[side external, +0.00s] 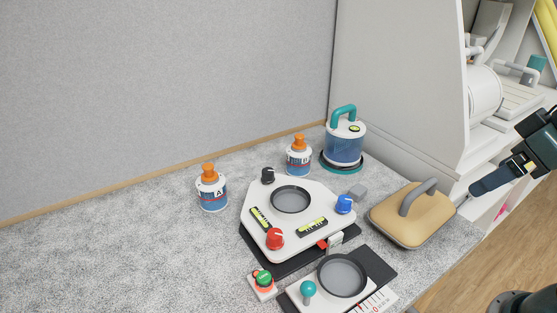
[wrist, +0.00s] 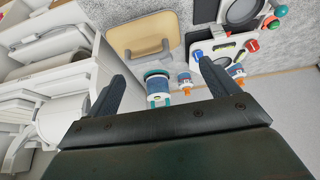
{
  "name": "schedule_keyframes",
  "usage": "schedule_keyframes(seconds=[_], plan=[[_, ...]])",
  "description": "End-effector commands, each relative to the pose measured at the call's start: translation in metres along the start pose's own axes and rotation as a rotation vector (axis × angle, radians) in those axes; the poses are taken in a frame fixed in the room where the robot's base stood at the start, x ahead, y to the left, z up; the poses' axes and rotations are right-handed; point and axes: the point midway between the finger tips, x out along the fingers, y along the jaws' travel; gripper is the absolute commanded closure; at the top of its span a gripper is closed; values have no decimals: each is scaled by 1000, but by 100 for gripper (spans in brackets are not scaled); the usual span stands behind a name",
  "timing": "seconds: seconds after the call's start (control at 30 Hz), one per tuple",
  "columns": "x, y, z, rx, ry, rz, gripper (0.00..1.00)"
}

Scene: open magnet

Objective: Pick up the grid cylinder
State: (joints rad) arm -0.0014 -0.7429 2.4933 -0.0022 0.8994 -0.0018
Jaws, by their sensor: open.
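The cylinder (side external: 345,146) has a blue see-through body, a white top and a teal arched handle. It stands upright on a dark round base with a teal rim at the back right of the table, close to the tall light panel. I cannot make out a grid pattern on it. It also shows in the wrist view (wrist: 158,87), between the fingers but farther off. My gripper (side external: 482,188) is at the right, above and beyond the table's edge, well apart from the cylinder. In the wrist view, its two dark fingers (wrist: 161,76) are spread and empty.
A tan block with a grey handle (side external: 412,214) lies at the table's right edge. A white panel with knobs (side external: 291,238) fills the middle. Bottles A (side external: 211,190) and B (side external: 299,157) stand behind it. White shelving (side external: 510,95) is at the right. The table's left is clear.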

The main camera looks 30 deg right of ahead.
Motion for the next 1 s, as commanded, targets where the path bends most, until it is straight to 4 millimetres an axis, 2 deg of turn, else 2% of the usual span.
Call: schedule_keyframes(seconds=[0.17, 0.27, 0.47, 0.77, 1.0], plan=[[-1, -5, -17, -34, -3, -15, 13], [0, -11, -35, -67, -5, -31, 13], [4, -27, -82, -158, -6, -74, 13], [25, -60, -152, -303, -6, -146, 13], [53, -91, -202, -415, -4, -205, 13]])
